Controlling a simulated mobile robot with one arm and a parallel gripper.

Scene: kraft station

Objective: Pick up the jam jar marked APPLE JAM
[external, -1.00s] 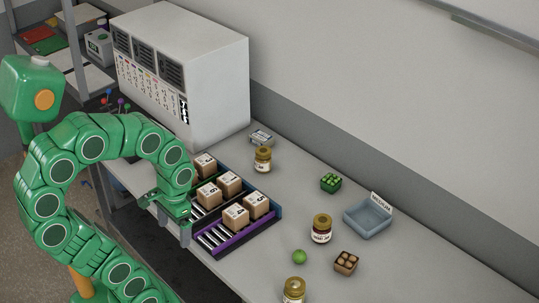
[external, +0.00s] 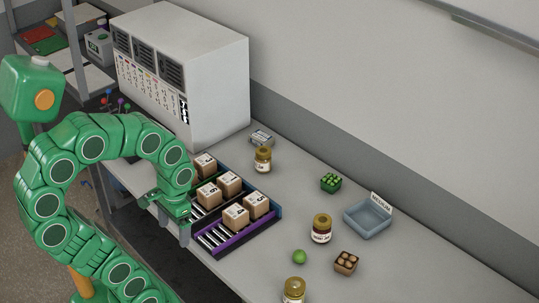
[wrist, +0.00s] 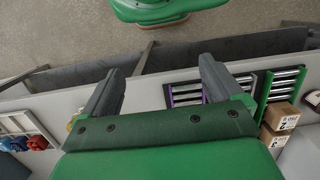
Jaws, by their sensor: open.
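Three jars with lids stand upright on the bench in the external view: one jar (external: 263,160) behind the boxes, one jar (external: 321,229) near the middle right, and one jar (external: 293,291) at the bottom edge, partly cut off. Their labels are too small to read, so I cannot tell which is APPLE JAM. My gripper (external: 170,217) is at the bench's front edge, left of the box lanes and apart from all jars. In the wrist view my gripper (wrist: 155,78) has its two fingers spread with nothing between them.
Numbered cardboard boxes (external: 229,183) sit on roller lanes (external: 224,236) beside my gripper. A large white cabinet (external: 215,85) stands behind.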

